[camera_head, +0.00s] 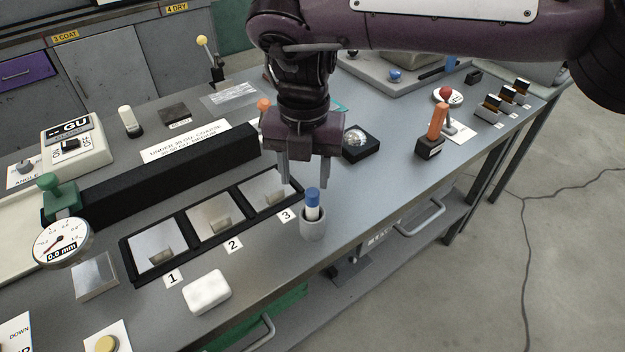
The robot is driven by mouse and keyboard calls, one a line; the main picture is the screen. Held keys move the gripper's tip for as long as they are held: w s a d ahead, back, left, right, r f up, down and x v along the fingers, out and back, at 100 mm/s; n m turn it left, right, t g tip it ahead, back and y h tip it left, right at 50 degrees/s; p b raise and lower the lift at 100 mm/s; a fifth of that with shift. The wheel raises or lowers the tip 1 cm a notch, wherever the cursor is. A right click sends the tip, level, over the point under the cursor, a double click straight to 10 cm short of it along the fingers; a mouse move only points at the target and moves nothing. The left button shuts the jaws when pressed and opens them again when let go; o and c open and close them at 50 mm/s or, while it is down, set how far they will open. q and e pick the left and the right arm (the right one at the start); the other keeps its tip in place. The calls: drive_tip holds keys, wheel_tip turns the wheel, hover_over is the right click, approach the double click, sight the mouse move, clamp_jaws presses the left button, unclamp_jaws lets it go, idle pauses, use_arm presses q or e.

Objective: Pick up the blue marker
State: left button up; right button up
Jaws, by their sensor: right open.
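The blue marker (312,198) stands upright with its blue cap at the top and a white body below. Its lower part is hidden inside a small grey cup (313,225) near the front edge of the bench. My right gripper (306,184) comes down from above, its two fingers pointing down and spread apart. It is open and shows nothing held. In the picture the marker's cap sits just below and between the fingertips; I cannot tell whether they touch it. My left gripper is not in view.
A black three-section tray (180,222), numbered 1 to 3, lies left of the cup. A white block (207,291) sits in front of it. A black box with a clear dome (357,144) stands behind right. An orange-handled lever (434,130) stands farther right. Bench between is clear.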

sight(312, 193)
drive_tip(key=shift+d, duration=0.3)
drive_tip(key=f, duration=0.1)
drive_tip(key=s+f, duration=0.1)
drive_tip(key=shift+s+d+f, duration=0.1)
drive_tip(key=shift+d+f, duration=0.1)
drive_tip(key=shift+f, duration=0.15)
drive_tip(key=f, duration=0.2)
drive_tip(key=shift+w+d+f+p, duration=0.2)
drive_tip(key=shift+f+p, duration=0.15)
drive_tip(key=shift+f, duration=0.55)
drive_tip(key=c, duration=0.6)
drive_tip(key=shift+a, duration=0.1)
clamp_jaws()
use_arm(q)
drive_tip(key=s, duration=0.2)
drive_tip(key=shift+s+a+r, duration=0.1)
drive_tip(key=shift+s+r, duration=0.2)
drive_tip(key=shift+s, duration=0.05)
